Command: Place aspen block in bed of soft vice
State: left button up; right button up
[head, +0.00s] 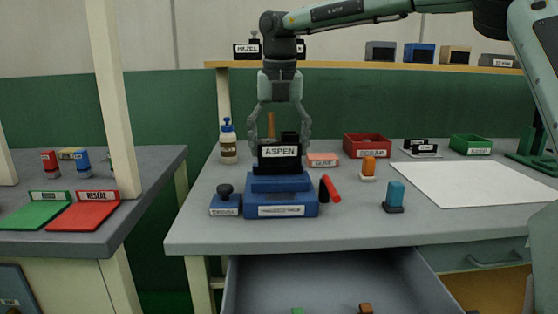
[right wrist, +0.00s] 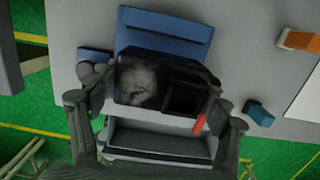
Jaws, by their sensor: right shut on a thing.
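My right gripper (head: 280,136) points down over the bench, shut on the aspen block (head: 279,160), a dark piece with a white ASPEN label. The soft vice (head: 282,211) is blue, with a white label on its front. The block is directly above the vice's raised rear part; I cannot tell whether it touches. In the right wrist view, the block (right wrist: 140,88) is between the two fingers (right wrist: 152,108) and has a dark square recess. The blue vice (right wrist: 165,35) shows beyond it and is partly covered. My left gripper is not in view.
A blue block with a dark knob (head: 225,199) stands left of the vice. A red cylinder (head: 331,189) is close on its right. A glue bottle (head: 228,142), red bin (head: 367,145) and blue piece (head: 395,195) stand around it. An open drawer (head: 330,280) is below.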

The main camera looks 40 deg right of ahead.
aim_at(279, 165)
jog(key=shift+w+d+f, duration=0.25)
jog(key=shift+w+f, duration=0.15)
notch_tip(279, 165, down, 3)
jog(key=shift+f, duration=0.1)
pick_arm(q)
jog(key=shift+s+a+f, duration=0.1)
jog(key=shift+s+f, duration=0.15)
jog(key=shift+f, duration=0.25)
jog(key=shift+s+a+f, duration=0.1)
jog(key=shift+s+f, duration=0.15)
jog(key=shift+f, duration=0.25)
pick_arm(e)
jog(key=shift+f, duration=0.25)
jog(key=shift+f, duration=0.1)
jog(key=o, duration=1.2)
jog(key=shift+c, duration=0.2)
jog(key=shift+o, duration=0.6)
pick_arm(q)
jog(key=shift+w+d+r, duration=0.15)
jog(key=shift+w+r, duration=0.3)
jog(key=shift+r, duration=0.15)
